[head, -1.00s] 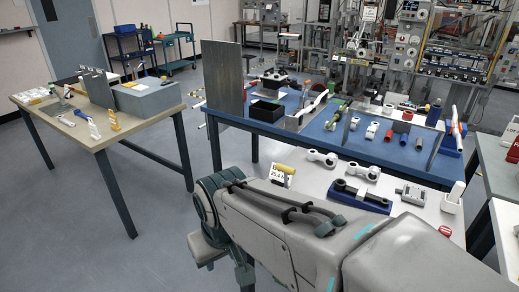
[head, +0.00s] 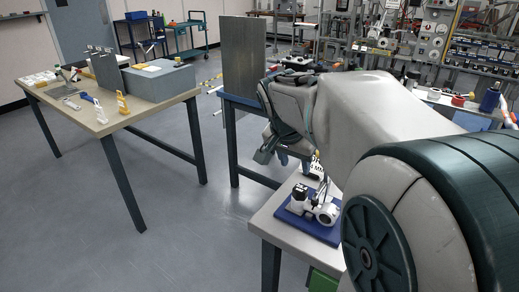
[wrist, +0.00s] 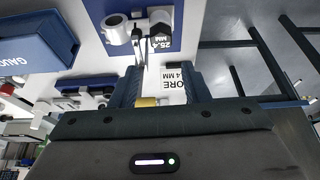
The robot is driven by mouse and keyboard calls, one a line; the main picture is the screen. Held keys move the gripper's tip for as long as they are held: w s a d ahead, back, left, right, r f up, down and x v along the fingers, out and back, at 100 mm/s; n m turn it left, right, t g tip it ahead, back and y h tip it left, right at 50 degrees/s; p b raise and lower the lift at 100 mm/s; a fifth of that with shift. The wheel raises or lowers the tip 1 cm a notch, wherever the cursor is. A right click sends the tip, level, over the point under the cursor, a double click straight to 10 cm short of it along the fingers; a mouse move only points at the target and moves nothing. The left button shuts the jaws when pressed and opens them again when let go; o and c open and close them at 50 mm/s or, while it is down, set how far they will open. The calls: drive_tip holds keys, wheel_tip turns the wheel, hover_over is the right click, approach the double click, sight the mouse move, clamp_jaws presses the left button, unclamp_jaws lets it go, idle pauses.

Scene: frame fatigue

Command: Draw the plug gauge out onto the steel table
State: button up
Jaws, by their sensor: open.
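My gripper (wrist: 161,77) is open in the wrist view, with its two fingers apart. Between and beyond them show a white card (wrist: 176,84) reading "BORE" and a short yellow cylinder (wrist: 147,101); I see no grip on either. Beyond the fingertips, a blue board (wrist: 88,56) carries a white ring-shaped part (wrist: 115,30) and a black-and-white part (wrist: 160,20). In the head view the board (head: 308,228) lies at the corner of a light-topped table (head: 262,222). I cannot tell which piece is the plug gauge. My arm hides much of that table.
A blue bin (wrist: 42,38) stands left in the wrist view. A wood-topped table (head: 125,100) with a grey box (head: 160,77) stands at the head view's left. A tall metal panel (head: 238,57) stands behind my arm. Open floor (head: 195,215) lies between the tables.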

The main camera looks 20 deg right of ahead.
sight(300, 189)
drive_tip(key=b+x, duration=0.1)
drive_tip(key=x, duration=1.2)
drive_tip(key=shift+w+d+f, duration=0.2)
drive_tip(key=shift+f, duration=0.1)
drive_tip(key=shift+r, duration=0.1)
drive_tip(key=c, duration=0.7)
